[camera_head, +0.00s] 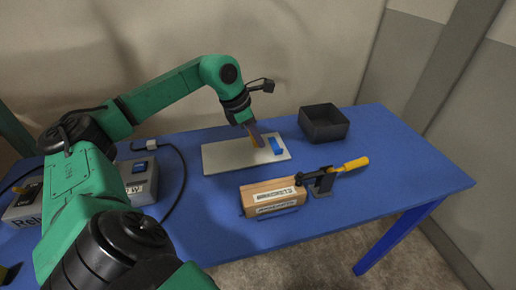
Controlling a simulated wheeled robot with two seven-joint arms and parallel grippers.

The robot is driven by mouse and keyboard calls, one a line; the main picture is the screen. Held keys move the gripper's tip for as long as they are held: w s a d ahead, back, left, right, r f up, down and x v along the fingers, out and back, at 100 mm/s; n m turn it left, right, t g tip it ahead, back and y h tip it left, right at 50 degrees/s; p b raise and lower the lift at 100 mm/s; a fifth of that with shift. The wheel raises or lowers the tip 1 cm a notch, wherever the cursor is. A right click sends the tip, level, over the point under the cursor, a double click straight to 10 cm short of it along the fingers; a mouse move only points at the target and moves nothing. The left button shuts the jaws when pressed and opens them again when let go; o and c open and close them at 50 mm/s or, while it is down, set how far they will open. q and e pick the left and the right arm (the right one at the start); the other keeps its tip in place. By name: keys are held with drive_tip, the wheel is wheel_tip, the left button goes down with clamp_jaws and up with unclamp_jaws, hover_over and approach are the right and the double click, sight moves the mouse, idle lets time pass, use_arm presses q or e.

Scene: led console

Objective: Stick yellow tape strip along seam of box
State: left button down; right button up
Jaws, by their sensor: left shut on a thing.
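My left gripper (253,136) points down over a pale board (225,156) on the blue table. It is shut on the yellow tape strip (258,141), a small part of which shows at the fingertips. I cannot tell whether the strip touches the board. A blue strip (276,146) lies on the board just right of the gripper. The brown box (260,188) with white labels sits nearer to me, right of and below the board in the picture. Its seam is too small to make out. My right gripper is out of view.
A black clamp with a yellow handle (353,164) stands at the box's right end. An open black bin (323,123) stands at the back right. Grey labelled units (138,180) and a black cable are at the left. The table's right side (410,165) is clear.

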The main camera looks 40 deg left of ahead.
use_arm(q)
wheel_tip(320, 180, up, 19)
drive_tip(key=p, duration=0.8)
drive_tip(key=shift+p, duration=0.3)
drive_tip(key=shift+r, duration=0.1)
